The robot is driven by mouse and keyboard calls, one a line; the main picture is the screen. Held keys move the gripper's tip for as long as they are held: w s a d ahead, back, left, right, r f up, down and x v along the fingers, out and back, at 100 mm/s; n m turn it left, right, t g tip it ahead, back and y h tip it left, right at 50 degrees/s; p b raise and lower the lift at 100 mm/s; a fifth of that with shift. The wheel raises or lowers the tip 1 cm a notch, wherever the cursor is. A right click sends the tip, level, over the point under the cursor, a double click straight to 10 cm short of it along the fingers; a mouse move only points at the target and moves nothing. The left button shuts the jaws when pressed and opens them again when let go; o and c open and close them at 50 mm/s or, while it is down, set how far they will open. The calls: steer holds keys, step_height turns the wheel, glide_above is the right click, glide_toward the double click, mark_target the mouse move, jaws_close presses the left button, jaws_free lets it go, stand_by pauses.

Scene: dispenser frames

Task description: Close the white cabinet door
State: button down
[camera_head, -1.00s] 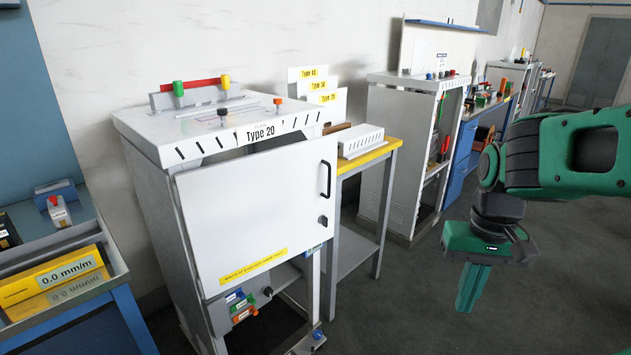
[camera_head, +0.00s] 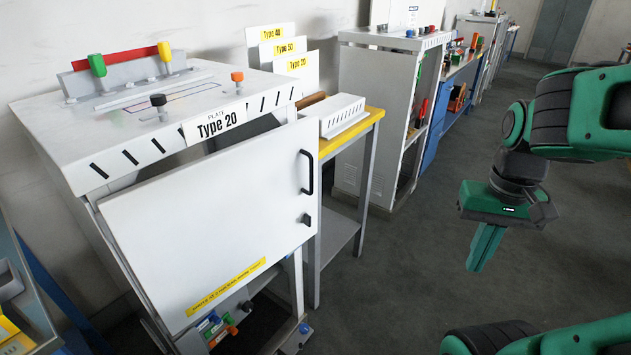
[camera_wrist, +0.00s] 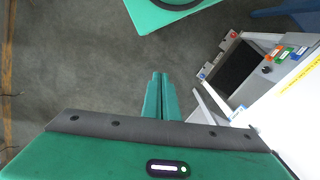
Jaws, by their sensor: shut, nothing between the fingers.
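The white cabinet door (camera_head: 215,215) stands ajar on the cabinet (camera_head: 60,135) labelled Type 20. It is swung out at an angle, and a gap shows along its top and below it. A black handle (camera_head: 307,172) and a small dark knob (camera_head: 307,220) are near its right edge. My gripper (camera_head: 481,258) is shut and empty, pointing down over open floor to the right of the door, well apart from it. In the wrist view my gripper's fingers (camera_wrist: 160,95) are together, with part of the cabinet's white door (camera_wrist: 285,115) at the right.
A side table with a yellow edge (camera_head: 350,135) stands right of the cabinet. Beyond it are an open white cabinet (camera_head: 365,110) and a blue bench (camera_head: 440,120). The grey floor (camera_head: 390,290) between door and gripper is clear.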

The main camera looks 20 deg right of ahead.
steer(key=w+a+r+n+t+y, duration=0.15)
steer(key=w+a+n, duration=0.3)
steer(key=w, duration=0.55)
steer(key=w+a+r+n+t, duration=0.15)
steer(key=w+a+n, duration=0.3)
steer(key=w, duration=0.65)
steer(key=w+a+r+n+t+y, duration=0.1)
steer(key=w+a+r+n, duration=0.15)
steer(key=w+a, duration=0.55)
steer(key=shift+n, duration=0.35)
steer(key=w+f, duration=0.3)
steer(key=w+a+f, duration=0.1)
steer(key=w+f, duration=0.2)
steer(key=w+a+f, duration=0.1)
steer(key=w+f, duration=0.1)
steer(key=f, duration=0.2)
steer(key=shift+w, duration=0.4)
steer(key=shift+d, duration=0.1)
